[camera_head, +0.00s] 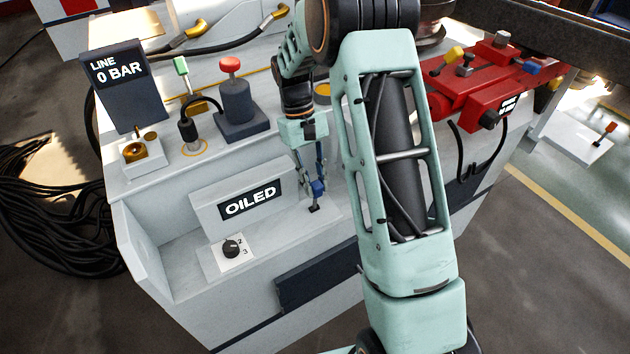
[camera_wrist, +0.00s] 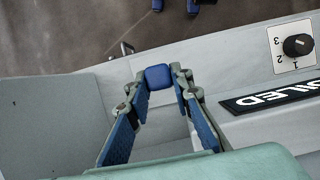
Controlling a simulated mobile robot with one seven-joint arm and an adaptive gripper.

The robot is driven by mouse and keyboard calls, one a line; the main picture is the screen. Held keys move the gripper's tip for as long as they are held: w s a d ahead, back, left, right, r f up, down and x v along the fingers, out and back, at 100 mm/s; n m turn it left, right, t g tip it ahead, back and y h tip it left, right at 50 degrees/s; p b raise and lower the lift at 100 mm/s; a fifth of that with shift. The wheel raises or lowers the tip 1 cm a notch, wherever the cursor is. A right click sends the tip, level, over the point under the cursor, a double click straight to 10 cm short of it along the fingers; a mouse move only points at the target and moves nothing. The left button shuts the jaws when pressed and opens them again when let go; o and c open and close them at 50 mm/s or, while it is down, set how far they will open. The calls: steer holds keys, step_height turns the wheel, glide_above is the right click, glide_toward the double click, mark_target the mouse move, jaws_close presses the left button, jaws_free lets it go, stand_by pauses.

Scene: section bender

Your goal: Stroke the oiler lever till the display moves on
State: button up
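The oiler lever has a blue knob (camera_head: 318,187) above a dark slot in the pale grey bench. The knob also shows in the wrist view (camera_wrist: 158,77), between my fingertips. My gripper (camera_head: 314,184) points down at it, with one finger on each side. In the wrist view my gripper (camera_wrist: 160,82) is spread, and the knob fills most of the space at the tips. Little gap shows, and contact is hard to judge. The display (camera_head: 250,200) left of the lever reads "OILED". The lever's stem is mostly hidden.
A rotary selector (camera_head: 231,248) marked with numbers sits on the lower ledge. A "LINE 0 BAR" display (camera_head: 118,72), a red-knobbed lever (camera_head: 230,66) and a green-knobbed lever (camera_head: 181,68) stand behind. A red machine block (camera_head: 480,85) is at right. The lower ledge is otherwise mostly clear.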

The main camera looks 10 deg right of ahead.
steer(key=o, duration=0.4)
steer(key=v, duration=1.2)
steer(key=shift+a, duration=0.1)
